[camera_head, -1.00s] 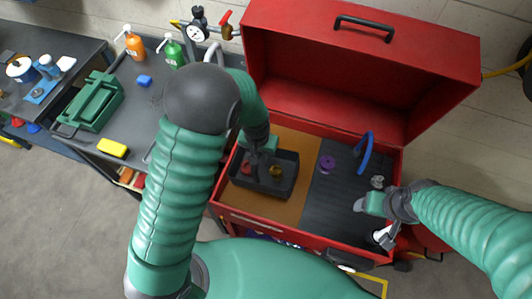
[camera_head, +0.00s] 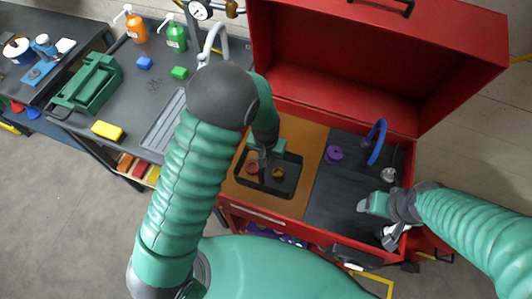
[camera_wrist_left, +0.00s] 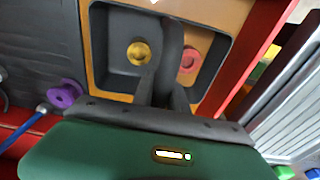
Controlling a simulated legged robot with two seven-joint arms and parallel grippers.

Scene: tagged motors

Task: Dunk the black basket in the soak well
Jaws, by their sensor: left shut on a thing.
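The black basket (camera_head: 283,192) is over the orange panel in the open red chest. It holds a red spool (camera_head: 252,168) and a yellow spool (camera_head: 278,173). My left gripper (camera_head: 265,157) is above it, shut on its handle. In the left wrist view, the basket (camera_wrist_left: 118,82) shows below the fingers (camera_wrist_left: 165,95), its rim close to the orange panel. I cannot tell whether its base rests on the panel or is sunk in it. I cannot identify the soak well for sure. My right gripper (camera_head: 366,206) is over the black ribbed mat; its fingers are unclear.
A purple spool (camera_head: 333,154) and a blue hoop (camera_head: 376,142) are on the black mat (camera_head: 335,205). The red chest lid (camera_head: 370,60) stands open behind. A tap (camera_head: 212,42) and ribbed drainboard (camera_head: 165,120) are left; my left arm covers the area beside them. A green toolbox (camera_head: 88,84) stands farther left.

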